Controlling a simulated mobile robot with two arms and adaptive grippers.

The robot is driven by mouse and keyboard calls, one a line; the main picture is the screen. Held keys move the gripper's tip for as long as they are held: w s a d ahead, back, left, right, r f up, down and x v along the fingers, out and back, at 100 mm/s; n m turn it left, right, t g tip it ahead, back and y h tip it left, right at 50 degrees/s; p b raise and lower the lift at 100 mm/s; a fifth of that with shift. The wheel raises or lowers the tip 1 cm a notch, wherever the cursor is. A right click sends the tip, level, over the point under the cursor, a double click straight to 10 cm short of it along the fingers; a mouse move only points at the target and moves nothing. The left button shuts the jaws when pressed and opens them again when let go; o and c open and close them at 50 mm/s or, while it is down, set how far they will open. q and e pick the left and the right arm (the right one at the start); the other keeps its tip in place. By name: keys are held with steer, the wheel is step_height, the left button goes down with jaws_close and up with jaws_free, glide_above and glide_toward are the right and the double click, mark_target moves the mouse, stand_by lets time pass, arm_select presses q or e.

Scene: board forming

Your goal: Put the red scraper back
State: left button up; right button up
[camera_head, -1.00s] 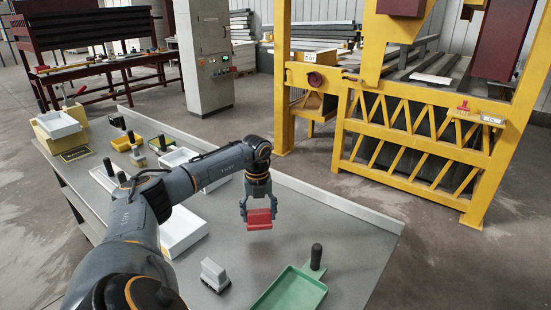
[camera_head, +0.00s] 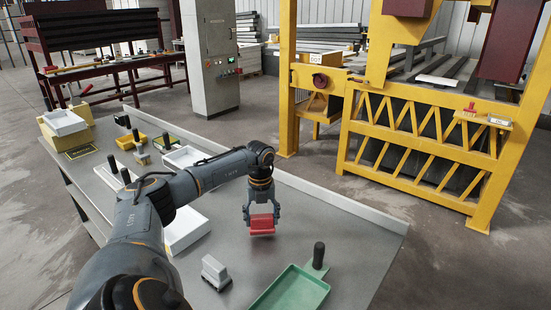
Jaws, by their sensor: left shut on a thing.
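The red scraper (camera_head: 262,225) is a small red block-like tool in the middle of the grey table. My left gripper (camera_head: 262,212) comes down on it from above, with its two fingers shut on the scraper's sides. The scraper is at or just above the table surface; I cannot tell if it touches. My right gripper is not in view.
A green tray-like pan (camera_head: 292,291) with a black handle lies to the right front. A grey-white block (camera_head: 215,270) stands to the left front. The grey table (camera_head: 330,222) is bare right of the scraper.

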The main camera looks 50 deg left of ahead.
arm_select(q)
steer(key=shift+f, duration=0.45)
stand_by(0.3)
steer(key=o, duration=1.4)
steer(key=shift+o, duration=0.2)
step_height(320, 180, up, 12)
